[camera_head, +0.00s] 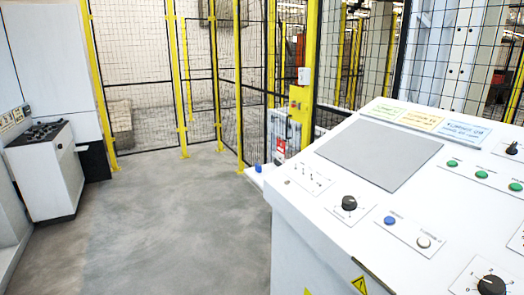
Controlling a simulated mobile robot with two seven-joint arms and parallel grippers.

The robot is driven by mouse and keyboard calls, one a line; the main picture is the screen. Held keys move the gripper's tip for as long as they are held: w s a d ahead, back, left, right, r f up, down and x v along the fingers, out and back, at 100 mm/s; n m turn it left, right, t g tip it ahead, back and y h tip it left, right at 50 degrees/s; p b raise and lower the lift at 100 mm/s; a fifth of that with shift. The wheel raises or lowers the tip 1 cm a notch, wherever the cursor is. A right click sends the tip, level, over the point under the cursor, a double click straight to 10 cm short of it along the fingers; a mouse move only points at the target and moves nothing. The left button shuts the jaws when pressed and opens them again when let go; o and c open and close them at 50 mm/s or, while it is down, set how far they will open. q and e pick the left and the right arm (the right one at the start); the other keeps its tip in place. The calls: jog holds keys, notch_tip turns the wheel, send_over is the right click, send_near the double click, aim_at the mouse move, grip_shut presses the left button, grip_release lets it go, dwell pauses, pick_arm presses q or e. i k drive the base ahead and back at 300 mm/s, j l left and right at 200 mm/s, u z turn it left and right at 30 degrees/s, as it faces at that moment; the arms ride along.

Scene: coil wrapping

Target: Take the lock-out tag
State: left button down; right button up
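No lock-out tag can be made out for certain. A small red-and-white patch (279,149) shows on a white box-like unit (275,128) at the fence, behind the control desk's far left corner. It is too small to read, so I cannot tell whether it is a tag. Neither of my grippers is in view.
A large white control desk (330,222) with knobs and buttons fills the right foreground. A smaller white console (48,170) stands at the left by a tall cabinet. Yellow-posted mesh fencing (225,75) closes off the back. The grey floor (170,225) between is clear.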

aim_at(280, 156)
jog(key=i+j+u, duration=0.3)
jog(key=i, duration=0.4)
jog(key=i+u, duration=0.35)
jog(key=i, duration=0.35)
jog(key=i+z, duration=0.3)
jog(key=i, duration=0.15)
jog(key=i+j+z, duration=0.25)
jog(key=i, duration=0.2)
jog(key=i+j+z, duration=0.3)
jog(key=i, duration=0.15)
